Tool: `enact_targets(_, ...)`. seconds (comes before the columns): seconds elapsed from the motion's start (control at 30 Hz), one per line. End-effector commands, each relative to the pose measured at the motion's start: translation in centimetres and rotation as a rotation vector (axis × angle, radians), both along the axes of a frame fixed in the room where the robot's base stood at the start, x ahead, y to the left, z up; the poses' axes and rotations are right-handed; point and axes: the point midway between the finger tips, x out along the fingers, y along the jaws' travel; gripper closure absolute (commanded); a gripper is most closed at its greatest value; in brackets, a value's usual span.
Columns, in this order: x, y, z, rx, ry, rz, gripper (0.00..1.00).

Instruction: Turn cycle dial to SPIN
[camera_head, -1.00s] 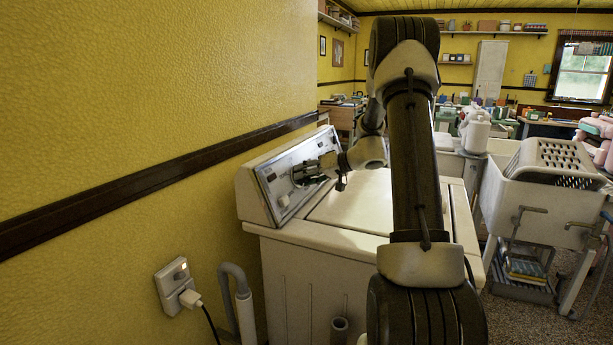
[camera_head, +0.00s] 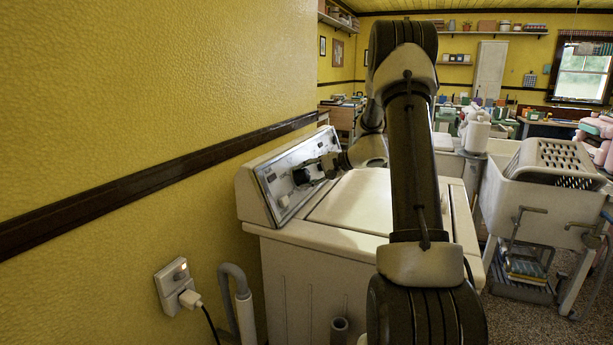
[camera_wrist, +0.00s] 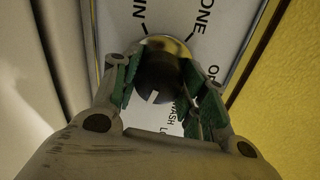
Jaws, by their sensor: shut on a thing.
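The cycle dial (camera_wrist: 158,85) is a dark round knob with a brass-coloured base and a white pointer mark. In the wrist view the mark faces down and a little left, near the lettering that starts "WASH". Letters ending in "IN" and "ONE" show above the knob. My gripper (camera_wrist: 160,92) is shut on the dial, with a green-padded finger on each side of it. In the head view my gripper (camera_head: 308,173) is at the control panel (camera_head: 281,180) of the white washer (camera_head: 310,275), and the dial is mostly hidden there.
The yellow wall (camera_head: 130,120) with a dark rail is close on the left. An outlet (camera_head: 173,284) with a plug and cord is low on it. A white tub (camera_head: 535,205) on a stand with a slatted rack is at right.

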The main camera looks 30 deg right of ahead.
Motion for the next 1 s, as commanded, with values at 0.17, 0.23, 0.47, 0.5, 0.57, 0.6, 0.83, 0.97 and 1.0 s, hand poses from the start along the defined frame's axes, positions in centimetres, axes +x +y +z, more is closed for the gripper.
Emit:
enact_targets(0.17, 0.2, 0.27, 0.01, 0.123, 0.092, -0.059, 0.81)
enact_targets(0.23, 0.21, 0.26, 0.01, 0.171, 0.13, -0.084, 0.81)
enact_targets(0.47, 0.21, 0.26, -0.01, 0.331, 0.255, -0.166, 0.81)
enact_targets(0.5, 0.2, 0.26, -0.02, 0.359, 0.277, -0.181, 0.81)
enact_targets(0.57, 0.21, 0.26, -0.03, 0.401, 0.31, -0.202, 0.81)
enact_targets(0.6, 0.21, 0.25, -0.04, 0.429, 0.331, -0.217, 0.81)
enact_targets(0.83, 0.22, 0.25, -0.08, 0.588, 0.457, -0.299, 0.81)
enact_targets(0.97, 0.22, 0.26, -0.07, 0.678, 0.526, -0.345, 0.81)
enact_targets(1.0, 0.21, 0.27, -0.07, 0.706, 0.549, -0.36, 0.81)
